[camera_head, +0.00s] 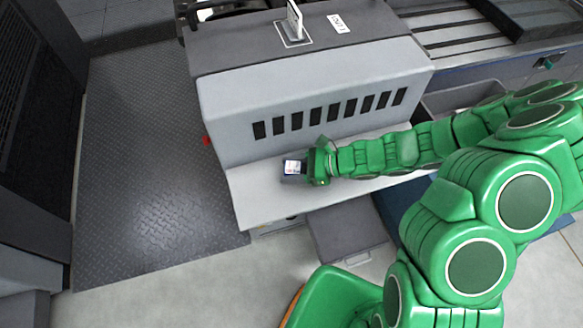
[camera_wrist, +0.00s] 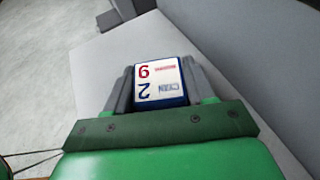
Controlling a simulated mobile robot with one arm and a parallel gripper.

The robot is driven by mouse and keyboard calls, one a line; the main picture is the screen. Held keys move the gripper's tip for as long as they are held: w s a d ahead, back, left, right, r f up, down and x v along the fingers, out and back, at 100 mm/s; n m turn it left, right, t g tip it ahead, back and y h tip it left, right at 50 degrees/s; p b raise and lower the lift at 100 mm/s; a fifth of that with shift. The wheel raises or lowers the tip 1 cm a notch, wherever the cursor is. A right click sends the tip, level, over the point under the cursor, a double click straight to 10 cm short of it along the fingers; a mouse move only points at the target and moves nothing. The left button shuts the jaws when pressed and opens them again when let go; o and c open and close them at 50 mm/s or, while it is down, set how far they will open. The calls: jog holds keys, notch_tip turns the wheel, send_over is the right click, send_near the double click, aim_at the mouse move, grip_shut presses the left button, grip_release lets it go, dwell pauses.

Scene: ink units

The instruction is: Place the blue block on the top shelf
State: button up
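The blue block (camera_wrist: 159,82) has blue sides and a white printed face with red and blue marks. It sits between the two grey fingers of my gripper (camera_wrist: 158,72), which lie close against its left and right sides. In the head view, the block (camera_head: 292,166) is at the tip of my gripper (camera_head: 305,167), over the light grey ledge of the machine. I cannot tell whether it touches the ledge. Which surface is the top shelf is not clear; the machine's dark upper surface (camera_head: 240,52) is the highest level there.
The slotted grey front (camera_head: 230,105) of the machine rises behind the ledge (camera_head: 262,208). A small upright piece (camera_head: 294,22) and a white label (camera_head: 339,23) are on the upper surface. A grey bin (camera_head: 455,100) is at right. Dark tread plate (camera_head: 140,150) covers the floor at left.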

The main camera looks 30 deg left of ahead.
jog(key=o, duration=0.4)
jog(key=shift+r, duration=0.15)
jog(key=shift+v, duration=1.45)
notch_tip(320, 180, up, 7)
jog(key=shift+r, duration=0.1)
